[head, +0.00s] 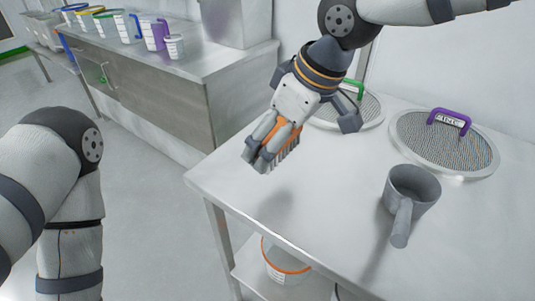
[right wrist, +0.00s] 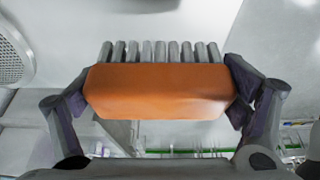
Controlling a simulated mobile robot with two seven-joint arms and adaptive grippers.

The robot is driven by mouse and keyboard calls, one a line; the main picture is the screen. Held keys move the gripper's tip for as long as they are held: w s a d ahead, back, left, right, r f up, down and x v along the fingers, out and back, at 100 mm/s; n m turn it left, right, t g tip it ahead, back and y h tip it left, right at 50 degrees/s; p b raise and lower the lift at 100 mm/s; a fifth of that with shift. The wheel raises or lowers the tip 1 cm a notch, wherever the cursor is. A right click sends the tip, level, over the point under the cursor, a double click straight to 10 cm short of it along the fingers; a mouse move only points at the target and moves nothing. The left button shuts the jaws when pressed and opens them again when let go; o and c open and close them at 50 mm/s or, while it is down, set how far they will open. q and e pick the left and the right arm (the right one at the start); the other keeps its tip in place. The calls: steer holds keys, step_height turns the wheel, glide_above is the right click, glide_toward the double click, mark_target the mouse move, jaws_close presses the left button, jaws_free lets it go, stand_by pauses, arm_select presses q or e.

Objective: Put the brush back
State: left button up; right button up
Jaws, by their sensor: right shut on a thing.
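An orange brush with grey bristles is held in my right gripper (head: 270,148). The brush (head: 287,133) is above the left part of the steel table, apart from its top, with bristles pointing down to the right. In the right wrist view, the orange block of the brush (right wrist: 160,91) sits between the two fingers, one at each end, and the row of bristles shows beyond it. My left arm comes in at the left of the head view, but its gripper is out of frame.
On the table (head: 335,180) stand a grey scoop-like cup (head: 412,190) with a handle, a round sieve with a purple handle (head: 445,150), and another with a green handle (head: 360,108). An orange-rimmed bucket (head: 285,265) is below. A back counter (head: 190,75) carries several containers.

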steer(key=w+f, duration=0.1)
steer(key=a+f, duration=0.1)
steer(key=shift+w+f, duration=0.35)
steer(key=shift+w, duration=0.05)
steer(key=x, duration=0.4)
steer(key=shift+d+b, duration=0.25)
steer(key=shift+b, duration=0.05)
arm_select(q)
steer(key=shift+s+f, duration=0.55)
steer(key=shift+f, duration=0.05)
arm_select(e)
steer(key=shift+s+f, duration=0.1)
steer(key=o, duration=0.9)
steer(key=shift+o, duration=0.2)
steer(key=p+v, duration=0.1)
steer(key=v, duration=1.1)
steer(key=shift+d, duration=0.1)
arm_select(q)
steer(key=shift+w+r, duration=0.85)
steer(key=shift+w, duration=0.05)
